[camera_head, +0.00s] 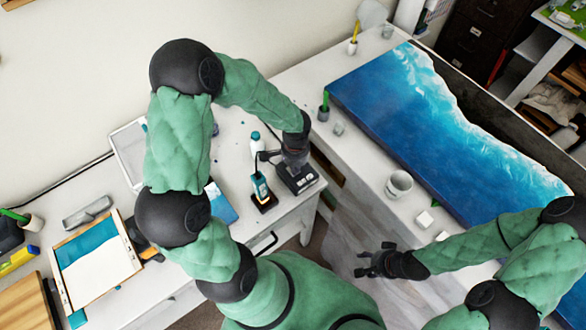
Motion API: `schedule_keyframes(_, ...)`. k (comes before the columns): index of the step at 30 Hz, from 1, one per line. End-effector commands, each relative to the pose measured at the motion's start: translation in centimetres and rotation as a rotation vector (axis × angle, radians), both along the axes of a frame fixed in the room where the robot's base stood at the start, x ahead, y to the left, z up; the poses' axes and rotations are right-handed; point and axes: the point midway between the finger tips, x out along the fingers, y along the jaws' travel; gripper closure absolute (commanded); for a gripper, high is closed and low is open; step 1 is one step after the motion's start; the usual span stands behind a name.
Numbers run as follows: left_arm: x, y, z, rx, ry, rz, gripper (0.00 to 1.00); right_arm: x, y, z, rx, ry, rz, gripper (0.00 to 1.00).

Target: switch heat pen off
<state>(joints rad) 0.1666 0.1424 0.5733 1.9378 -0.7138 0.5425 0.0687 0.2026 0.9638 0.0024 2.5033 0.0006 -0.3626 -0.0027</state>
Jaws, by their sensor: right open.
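A small teal and white device (261,188), possibly the heat pen, stands upright in a dark base near the front edge of the left desk. A dark cord runs beside it. Just right of it sits a dark box (299,182) with light buttons or sockets on its front. My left gripper (292,163) points down at the back of this box, over or touching it; its fingers are too dark and small to read. My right gripper (370,263) is open and empty, low in front of the right-hand table, away from these things.
A white bottle with a teal cap (256,143) stands close behind the device. A blue ocean-resin panel (430,120) covers much of the right-hand table. A framed board (95,262) lies at left.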

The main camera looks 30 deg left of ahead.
Motion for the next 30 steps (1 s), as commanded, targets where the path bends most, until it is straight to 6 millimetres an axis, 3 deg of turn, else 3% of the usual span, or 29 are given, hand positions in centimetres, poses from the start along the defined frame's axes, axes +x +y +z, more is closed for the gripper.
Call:
schedule_keyframes(11, 0.0, 0.0, -0.1, 0.000, 0.000, 0.000, 1.00, 0.0, 0.0, -0.1, 0.000, 0.000, 0.000, 0.50)
schedule_keyframes(30, 0.0, 0.0, 4.2, 0.000, -0.001, 0.000, 1.00, 0.0, 0.0, 3.1, 0.000, 0.000, 0.000, 0.50)
